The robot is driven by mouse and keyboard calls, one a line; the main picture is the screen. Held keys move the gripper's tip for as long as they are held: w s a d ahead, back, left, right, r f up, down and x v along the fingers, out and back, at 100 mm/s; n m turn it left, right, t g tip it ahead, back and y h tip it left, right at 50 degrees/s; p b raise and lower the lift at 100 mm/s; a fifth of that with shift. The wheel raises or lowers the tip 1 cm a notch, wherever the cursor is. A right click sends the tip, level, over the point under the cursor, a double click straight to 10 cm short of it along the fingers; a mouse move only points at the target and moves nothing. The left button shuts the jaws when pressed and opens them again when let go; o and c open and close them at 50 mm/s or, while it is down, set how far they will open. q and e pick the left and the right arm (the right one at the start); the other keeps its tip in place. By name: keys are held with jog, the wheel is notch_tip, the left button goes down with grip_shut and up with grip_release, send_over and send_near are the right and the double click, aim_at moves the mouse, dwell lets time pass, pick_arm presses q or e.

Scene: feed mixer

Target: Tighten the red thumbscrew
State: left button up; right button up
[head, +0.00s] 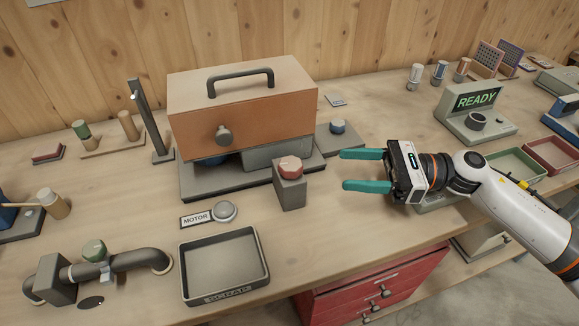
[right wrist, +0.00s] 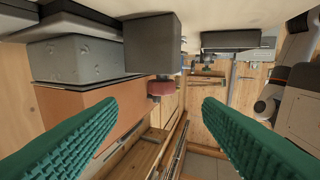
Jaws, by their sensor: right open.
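The red thumbscrew (head: 290,167) sits on top of a grey block (head: 290,193) in front of the orange mixer. In the right wrist view, which looks upside down, the thumbscrew (right wrist: 160,87) shows between my fingers and beyond them, with the grey block (right wrist: 153,45) above it. My right gripper (head: 346,170) is open and empty, to the right of the thumbscrew and apart from it. Its two teal fingers point left toward the thumbscrew; they also frame it in the wrist view (right wrist: 161,108). My left gripper is not in view.
The orange mixer housing (head: 240,115) with a black handle stands behind the block. A round grey button (head: 224,212) beside a MOTOR label (head: 195,220) and a SCRAP tray (head: 182,270) lie to the front left.

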aim_at(296, 163)
jog(key=shift+a, duration=0.35)
jog(key=a+p, duration=0.1)
jog(key=a, duration=0.4)
jog(key=a+p, duration=0.2)
jog(key=a, duration=0.3)
jog(key=shift+w+r, duration=0.2)
jog(key=shift+a+f, duration=0.15)
jog(key=shift+a, duration=0.5)
